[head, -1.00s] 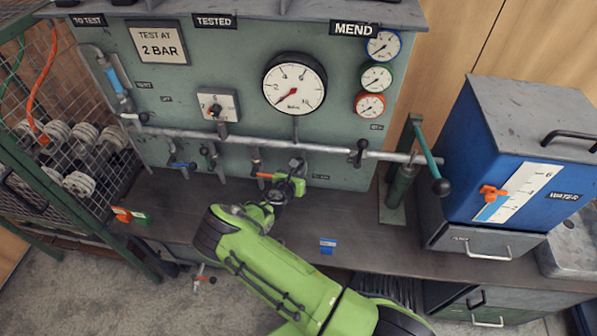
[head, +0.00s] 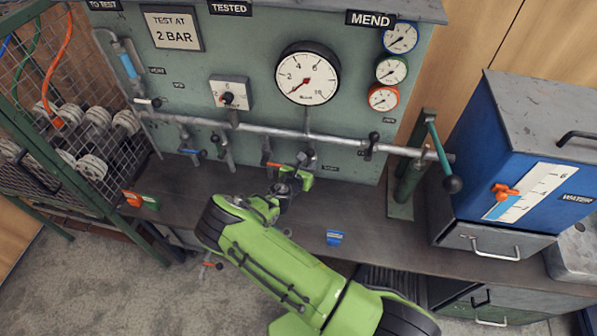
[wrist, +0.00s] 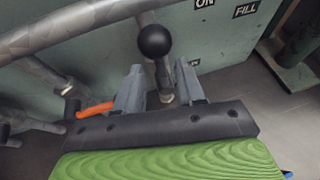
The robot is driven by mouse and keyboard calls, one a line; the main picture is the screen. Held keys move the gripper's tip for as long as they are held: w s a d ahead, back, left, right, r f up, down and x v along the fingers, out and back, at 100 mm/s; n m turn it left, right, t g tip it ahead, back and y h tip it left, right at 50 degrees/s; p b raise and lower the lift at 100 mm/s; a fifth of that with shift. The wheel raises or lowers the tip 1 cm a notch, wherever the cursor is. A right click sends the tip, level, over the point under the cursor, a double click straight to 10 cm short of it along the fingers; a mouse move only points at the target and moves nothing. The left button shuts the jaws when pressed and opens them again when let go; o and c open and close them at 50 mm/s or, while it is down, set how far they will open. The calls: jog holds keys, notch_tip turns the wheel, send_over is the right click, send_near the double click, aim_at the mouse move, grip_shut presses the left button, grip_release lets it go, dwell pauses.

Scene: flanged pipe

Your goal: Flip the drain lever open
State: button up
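No label that I can read marks a drain lever. My gripper (head: 296,170) is at the lower right of the test panel, just above the bench; in the wrist view its two grey fingers (wrist: 160,90) stand apart. A black ball knob (wrist: 155,41) on a vertical pipe shows between and beyond the fingertips, with no clear contact. An orange lever handle (wrist: 94,110) lies just left of the fingers; it also shows in the head view (head: 271,164). A blue-handled lever (head: 194,153) is farther left. A red-handled lever (head: 212,265) sits low, below the bench front.
A horizontal pipe (head: 270,130) crosses the panel above my gripper. A green stand with a long lever (head: 437,148) and a blue water tank (head: 478,170) are at right. A wire cage (head: 70,110) is at left. A blue tag (head: 334,238) lies on the bench.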

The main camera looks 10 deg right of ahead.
jog(key=v, duration=1.4)
jog(key=shift+p, duration=0.45)
jog(key=shift+r, duration=0.1)
jog(key=s+d+r+m+g+y, duration=0.2)
jog(key=s+d+r+m+g, duration=0.15)
jog(key=r+m, duration=0.5)
jog(key=s+d+r+m+g+y, duration=0.2)
jog(key=s+d+r+m+g, duration=0.25)
jog(key=m, duration=0.65)
jog(key=s+r+m+t+y, duration=0.2)
jog(key=s+r+m, duration=0.8)
jog(key=s+r, duration=0.5)
jog(key=s+y, duration=0.1)
jog(key=s, duration=0.3)
jog(key=shift+a+r+y, duration=0.15)
jog(key=shift+r+y, duration=0.1)
jog(key=shift+y, duration=0.05)
